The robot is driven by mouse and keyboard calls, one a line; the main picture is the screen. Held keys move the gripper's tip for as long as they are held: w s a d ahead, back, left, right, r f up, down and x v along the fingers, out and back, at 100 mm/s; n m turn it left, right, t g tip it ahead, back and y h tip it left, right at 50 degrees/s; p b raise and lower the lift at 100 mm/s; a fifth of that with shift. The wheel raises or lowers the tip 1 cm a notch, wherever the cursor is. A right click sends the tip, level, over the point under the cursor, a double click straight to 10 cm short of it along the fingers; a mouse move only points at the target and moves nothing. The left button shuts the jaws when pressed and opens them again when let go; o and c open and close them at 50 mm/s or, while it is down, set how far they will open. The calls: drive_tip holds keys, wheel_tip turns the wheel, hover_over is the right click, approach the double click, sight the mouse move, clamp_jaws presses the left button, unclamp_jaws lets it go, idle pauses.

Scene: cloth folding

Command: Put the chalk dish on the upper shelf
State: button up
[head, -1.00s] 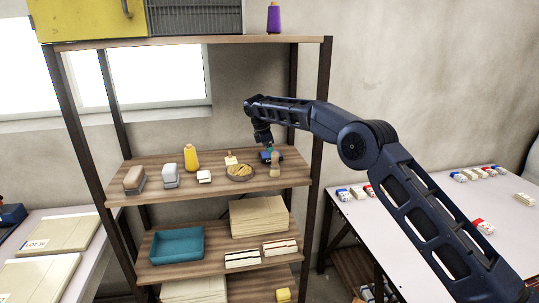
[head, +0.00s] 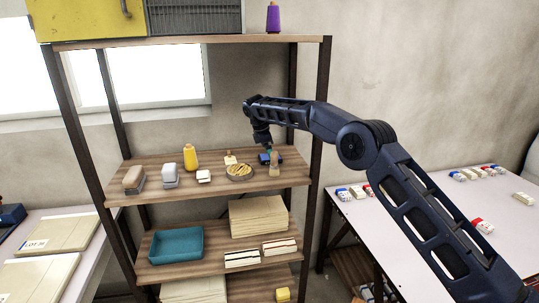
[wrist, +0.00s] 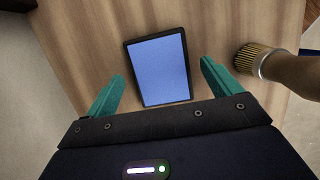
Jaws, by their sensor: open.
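A round dish holding yellow sticks, which looks like the chalk dish (head: 240,172), rests on the middle shelf (head: 215,190). The upper shelf (head: 200,41) is the board at the top of the rack. My gripper (head: 267,150) is above the middle shelf, right of and behind the dish. In the wrist view its teal fingers (wrist: 160,83) are open and empty, one on either side of a dark-framed blue pad (wrist: 158,70). The pad lies flat on the wood; no contact with the fingers is visible. The dish is outside the wrist view.
A brush (head: 274,165) stands close to the pad's right. A yellow bottle (head: 191,158) and small blocks stand left of the dish. The upper shelf holds a yellow case (head: 85,20), a grey box (head: 194,17) and a purple cone (head: 273,18); bare board shows beside the cone.

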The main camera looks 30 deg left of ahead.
sight(265, 157)
drive_tip(key=v, duration=0.7)
idle(0.5)
